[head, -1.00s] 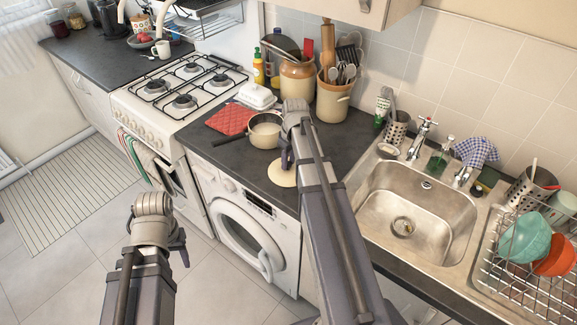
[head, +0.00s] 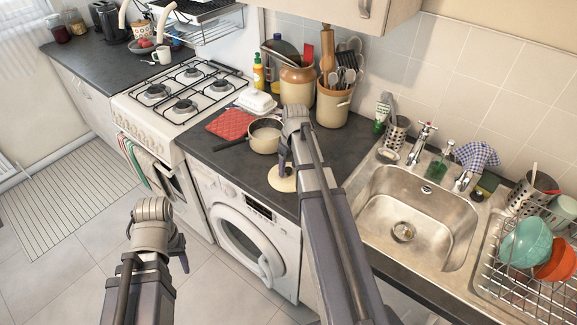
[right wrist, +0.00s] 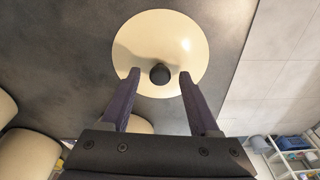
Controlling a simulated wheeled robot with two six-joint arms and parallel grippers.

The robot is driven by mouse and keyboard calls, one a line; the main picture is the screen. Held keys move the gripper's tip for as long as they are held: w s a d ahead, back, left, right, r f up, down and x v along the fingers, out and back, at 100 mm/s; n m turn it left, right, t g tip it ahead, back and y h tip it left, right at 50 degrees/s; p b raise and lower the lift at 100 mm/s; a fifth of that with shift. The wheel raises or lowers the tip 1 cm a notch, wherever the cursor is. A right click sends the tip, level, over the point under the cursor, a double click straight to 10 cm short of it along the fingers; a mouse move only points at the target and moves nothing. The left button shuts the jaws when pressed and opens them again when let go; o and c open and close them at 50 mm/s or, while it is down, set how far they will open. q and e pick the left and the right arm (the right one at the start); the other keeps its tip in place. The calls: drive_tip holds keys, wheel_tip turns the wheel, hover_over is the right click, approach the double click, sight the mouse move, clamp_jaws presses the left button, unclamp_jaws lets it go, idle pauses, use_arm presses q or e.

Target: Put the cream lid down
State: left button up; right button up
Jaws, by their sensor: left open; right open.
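The cream lid (head: 279,181) is a round disc lying on the dark counter above the washer, near the counter's front edge. My left gripper (head: 180,255) is out over the floor, away from the counter.
A cream saucepan (head: 264,137) stands just behind the lid, beside a red mat (head: 230,122) and a white butter dish (head: 257,103). A utensil crock (head: 332,105) is behind. The sink (head: 405,215) is to the right, the hob (head: 180,90) to the left.

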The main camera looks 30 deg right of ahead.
sight(290, 178)
wheel_tip(290, 178, up, 12)
drive_tip(key=s+p, duration=0.1)
drive_tip(key=p, duration=1.1)
drive_tip(key=shift+s+d, duration=0.2)
drive_tip(key=shift+s, duration=0.05)
drive_tip(key=s+a, duration=0.5)
drive_tip(key=a, duration=0.5)
drive_tip(key=s+a+g+h, duration=0.1)
drive_tip(key=s+a, duration=0.4)
drive_tip(key=a, duration=0.5)
drive_tip(key=s+a, duration=0.5)
drive_tip(key=a, duration=0.6)
drive_tip(key=shift+n+g+h, duration=0.3)
